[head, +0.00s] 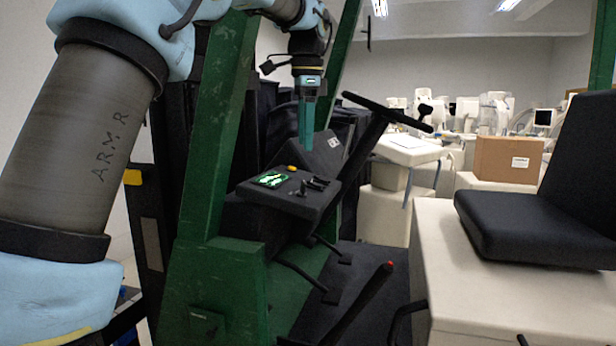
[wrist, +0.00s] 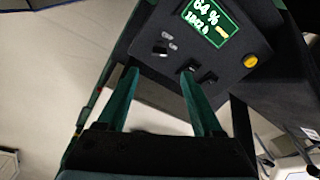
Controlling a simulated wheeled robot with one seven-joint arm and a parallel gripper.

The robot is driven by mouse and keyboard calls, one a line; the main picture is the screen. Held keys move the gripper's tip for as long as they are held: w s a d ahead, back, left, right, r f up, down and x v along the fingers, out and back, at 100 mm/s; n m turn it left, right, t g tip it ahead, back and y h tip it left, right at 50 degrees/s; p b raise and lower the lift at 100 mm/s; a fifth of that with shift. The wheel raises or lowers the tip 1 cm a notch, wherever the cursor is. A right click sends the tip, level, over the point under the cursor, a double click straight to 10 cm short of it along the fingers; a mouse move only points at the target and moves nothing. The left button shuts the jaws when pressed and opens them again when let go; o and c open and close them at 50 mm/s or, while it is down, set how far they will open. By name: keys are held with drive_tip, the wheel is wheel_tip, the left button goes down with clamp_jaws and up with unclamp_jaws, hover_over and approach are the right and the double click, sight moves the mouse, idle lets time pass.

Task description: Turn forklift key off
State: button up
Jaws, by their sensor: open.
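The forklift's dark control panel (head: 268,197) carries a lit green display (head: 272,180), a yellow button (head: 292,168) and several small dark controls (head: 316,183). In the wrist view, the display (wrist: 209,21) and the yellow button (wrist: 250,61) are near the top right. A small dark knob (wrist: 160,50) sits beside light markings, with other dark controls (wrist: 207,79) to its right. I cannot tell for sure which one is the key. My gripper (head: 306,143) points down above the panel, open and empty. In the wrist view, its green fingers (wrist: 158,80) are apart, below the knob.
A steering wheel (head: 385,110) on a slanted column stands right of my gripper. A green forklift post (head: 215,130) is close on the left. A red-tipped lever (head: 388,266) rises in front, and a black seat (head: 530,225) is at right. Covered carts and a cardboard box (head: 507,160) stand behind.

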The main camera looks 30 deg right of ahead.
sight(304, 182)
drive_tip(key=f, duration=0.7)
drive_tip(key=w+f+p, duration=0.1)
drive_tip(key=f, duration=0.2)
drive_tip(key=shift+d+f, duration=0.1)
drive_tip(key=shift+f, duration=0.1)
clamp_jaws()
